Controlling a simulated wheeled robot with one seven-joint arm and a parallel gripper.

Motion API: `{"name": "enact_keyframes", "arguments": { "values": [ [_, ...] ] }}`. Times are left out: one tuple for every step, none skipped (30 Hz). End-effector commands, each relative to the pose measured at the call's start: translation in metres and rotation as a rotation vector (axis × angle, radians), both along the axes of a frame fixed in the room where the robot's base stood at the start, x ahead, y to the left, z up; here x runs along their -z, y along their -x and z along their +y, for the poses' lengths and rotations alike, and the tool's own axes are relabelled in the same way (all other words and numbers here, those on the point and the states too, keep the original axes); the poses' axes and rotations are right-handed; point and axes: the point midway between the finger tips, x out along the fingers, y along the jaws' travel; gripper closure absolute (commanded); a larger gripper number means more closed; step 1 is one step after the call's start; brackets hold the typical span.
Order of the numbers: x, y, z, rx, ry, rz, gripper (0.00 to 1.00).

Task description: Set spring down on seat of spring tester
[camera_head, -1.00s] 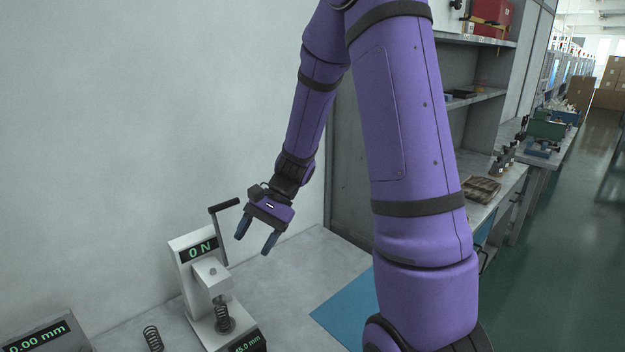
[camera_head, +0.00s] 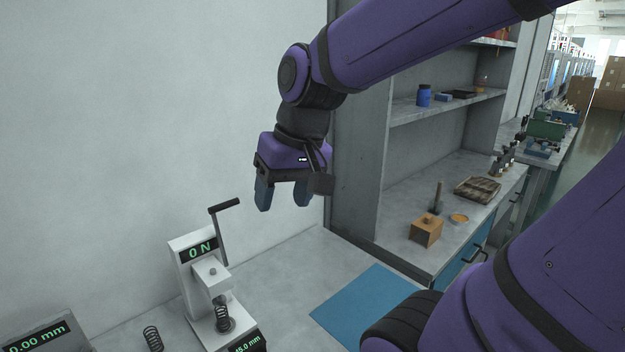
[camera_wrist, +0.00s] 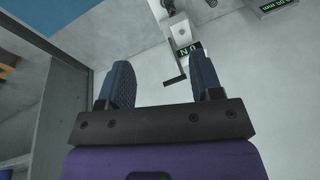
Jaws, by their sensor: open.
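The spring tester (camera_head: 190,262) stands at the lower left of the head view, with a crank lever and a display reading 0 N. A dark coil spring (camera_head: 223,318) stands upright on its seat, below the plunger. Another coil spring (camera_head: 153,338) stands on the bench left of the tester. My gripper (camera_head: 283,203) is open and empty, above and to the right of the tester, fingers pointing down. In the wrist view the open fingers (camera_wrist: 160,88) have nothing between them, and the tester (camera_wrist: 184,38) shows beyond them.
A blue mat (camera_head: 360,305) lies on the bench right of the tester. A display unit reading 0.00 mm (camera_head: 45,335) is at the far left. The bench between tester and mat is clear.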

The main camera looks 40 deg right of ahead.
Motion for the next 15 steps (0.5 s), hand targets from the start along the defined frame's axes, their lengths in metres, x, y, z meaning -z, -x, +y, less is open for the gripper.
{"name": "enact_keyframes", "arguments": {
  "values": [
    [-0.007,0.008,0.000,-0.025,0.028,-0.040,0.41],
    [-0.011,0.013,-0.001,-0.039,0.046,-0.060,0.41],
    [-0.015,0.019,-0.002,-0.057,0.070,-0.087,0.41],
    [-0.018,0.024,-0.003,-0.069,0.086,-0.106,0.41],
    [-0.021,0.028,-0.004,-0.081,0.103,-0.124,0.41],
    [-0.024,0.033,-0.005,-0.095,0.123,-0.148,0.41],
    [-0.027,0.036,-0.006,-0.104,0.136,-0.164,0.41],
    [-0.029,0.039,-0.007,-0.113,0.149,-0.180,0.41],
    [-0.031,0.043,-0.007,-0.124,0.164,-0.197,0.41],
    [-0.033,0.045,-0.008,-0.130,0.173,-0.209,0.41],
    [-0.034,0.047,-0.009,-0.136,0.183,-0.219,0.41],
    [-0.035,0.050,-0.010,-0.142,0.192,-0.230,0.41],
    [-0.036,0.051,-0.010,-0.145,0.197,-0.235,0.41],
    [-0.036,0.052,-0.010,-0.148,0.201,-0.241,0.41],
    [-0.037,0.053,-0.011,-0.151,0.205,-0.245,0.41]
  ]
}}
